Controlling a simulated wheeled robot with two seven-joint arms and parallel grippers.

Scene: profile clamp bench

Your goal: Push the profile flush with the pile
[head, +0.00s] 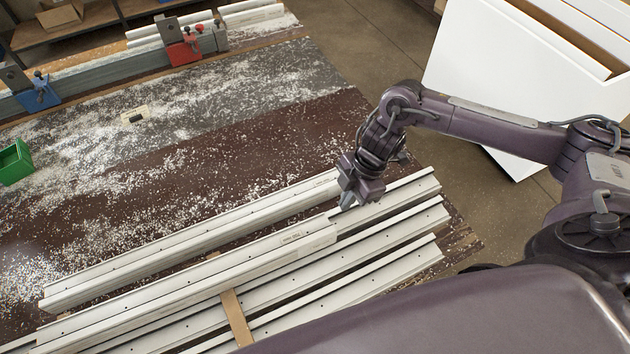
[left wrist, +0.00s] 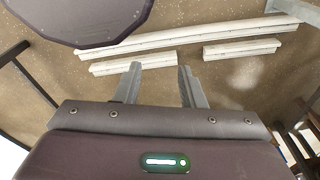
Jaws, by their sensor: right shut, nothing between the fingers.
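The pile of white profiles (head: 385,254) lies slantwise on the bench, with its right ends near the bench's right edge. A white profile with a printed label (head: 285,250) lies on top of the pile. Its right end stops well left of the ends of the profiles under it. My right gripper (head: 346,204) is shut and empty, pointing down just beyond that right end; whether it touches the profile I cannot tell. My left gripper (left wrist: 158,68) is open and empty in the left wrist view, above the floor; it is not in the head view.
Another white profile (head: 190,240) lies along the far side of the pile. A wooden strip (head: 237,318) crosses under the profiles. A clamp rail with a blue clamp (head: 38,93) and a red clamp (head: 184,50) stands at the back. A green bin (head: 15,163) sits at left. White chips litter the bench.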

